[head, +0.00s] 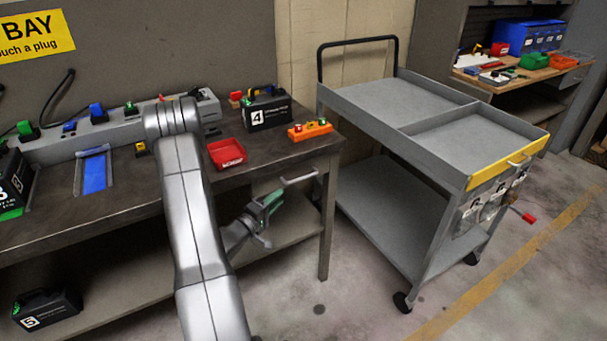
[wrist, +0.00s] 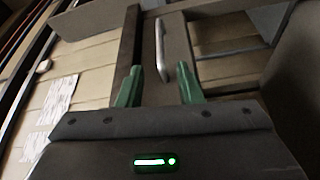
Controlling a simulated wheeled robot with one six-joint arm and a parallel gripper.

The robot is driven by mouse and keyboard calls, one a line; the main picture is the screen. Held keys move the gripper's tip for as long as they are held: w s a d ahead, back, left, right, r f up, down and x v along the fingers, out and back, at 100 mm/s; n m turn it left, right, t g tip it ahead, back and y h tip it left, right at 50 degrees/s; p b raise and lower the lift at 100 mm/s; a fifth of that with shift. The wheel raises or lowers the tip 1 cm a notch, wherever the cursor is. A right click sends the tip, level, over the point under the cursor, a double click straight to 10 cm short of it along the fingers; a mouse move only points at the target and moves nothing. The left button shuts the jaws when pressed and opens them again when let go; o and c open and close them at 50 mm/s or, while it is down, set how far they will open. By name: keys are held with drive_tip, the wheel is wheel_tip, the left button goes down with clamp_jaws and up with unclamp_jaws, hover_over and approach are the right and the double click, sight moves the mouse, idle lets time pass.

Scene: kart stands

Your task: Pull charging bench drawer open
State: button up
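The charging bench (head: 120,190) has a drawer under its right end, with a dark front (head: 265,186) and a pale bar handle (head: 299,179). The drawer looks shut. My gripper (head: 272,205) is below and left of the handle in the head view, with green fingers apart and nothing between them. In the wrist view the handle (wrist: 160,50) lies ahead, past the tips of my gripper (wrist: 160,80), roughly between the two fingers. The fingers do not appear to touch it. My arm hides part of the bench front.
A battery box marked 4 (head: 266,110), a red tray (head: 227,153) and an orange block (head: 310,130) sit on the bench top. A bench leg (head: 327,230) stands right of my gripper. A grey cart (head: 410,130) stands further right. The floor between is clear.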

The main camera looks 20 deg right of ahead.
sight(301, 179)
drive_tip(key=p+x, duration=0.1)
drive_tip(key=x, duration=1.1)
drive_tip(key=shift+d, duration=0.1)
drive_tip(key=shift+s, duration=0.1)
clamp_jaws()
